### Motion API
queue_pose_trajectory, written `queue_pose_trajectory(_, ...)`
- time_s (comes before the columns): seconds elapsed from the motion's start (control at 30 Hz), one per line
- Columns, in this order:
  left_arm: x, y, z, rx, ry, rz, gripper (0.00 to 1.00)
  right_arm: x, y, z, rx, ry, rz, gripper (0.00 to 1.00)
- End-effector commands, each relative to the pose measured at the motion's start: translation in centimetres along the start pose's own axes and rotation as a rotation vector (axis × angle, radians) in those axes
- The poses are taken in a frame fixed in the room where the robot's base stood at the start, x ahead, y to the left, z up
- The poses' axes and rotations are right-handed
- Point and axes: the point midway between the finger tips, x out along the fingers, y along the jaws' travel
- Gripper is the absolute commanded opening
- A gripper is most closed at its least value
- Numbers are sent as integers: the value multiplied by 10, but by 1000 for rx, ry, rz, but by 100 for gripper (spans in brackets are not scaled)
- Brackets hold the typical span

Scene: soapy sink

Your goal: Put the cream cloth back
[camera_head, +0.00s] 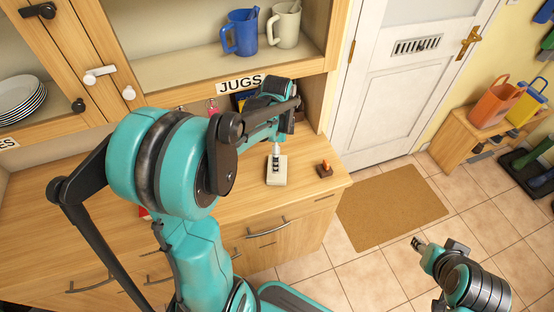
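I cannot make out a cream cloth for certain. A small cream block (277,172) with dark marks lies on the wooden counter (232,206), with a pale upright piece at its back edge. My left arm reaches across the counter, and its gripper (284,118) is at the back right, below the JUGS label, above and behind the cream block. Its fingers are too small and overlapped to show whether they hold anything. My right gripper (420,244) is over the tiled floor at the lower right, away from the counter. Its finger state is unclear.
A blue jug (241,33) and a cream jug (285,25) stand on the shelf above. A small brown item with an orange top (325,170) sits near the counter's right end. White plates (20,97) are at left. Floor by the mat (391,207) is clear.

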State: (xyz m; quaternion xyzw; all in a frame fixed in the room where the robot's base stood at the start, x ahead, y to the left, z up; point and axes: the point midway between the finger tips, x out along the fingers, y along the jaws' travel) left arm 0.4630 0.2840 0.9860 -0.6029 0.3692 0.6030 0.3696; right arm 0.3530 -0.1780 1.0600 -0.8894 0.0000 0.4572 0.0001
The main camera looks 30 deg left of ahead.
Motion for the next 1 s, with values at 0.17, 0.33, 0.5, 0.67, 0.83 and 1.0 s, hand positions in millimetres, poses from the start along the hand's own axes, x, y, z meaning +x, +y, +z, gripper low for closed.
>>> queue_pose_trajectory(0.17,-35,0,0,0,0,0,100,-10,0,-7,0,0,0,40)
queue_pose_trajectory(0.33,-49,2,-1,-7,1,-4,100,-12,0,-9,0,0,0,40)
queue_pose_trajectory(0.5,-66,24,-10,-142,28,-79,100,-12,0,-9,0,0,0,40)
queue_pose_trajectory(0.67,-86,66,-25,-422,129,-213,100,-12,0,-8,0,0,0,40)
queue_pose_trajectory(0.83,-94,109,-36,-733,307,-314,100,-12,0,-8,0,0,0,40)
queue_pose_trajectory(1.0,-91,137,-42,-953,470,-343,100,-12,0,-8,0,0,0,40)
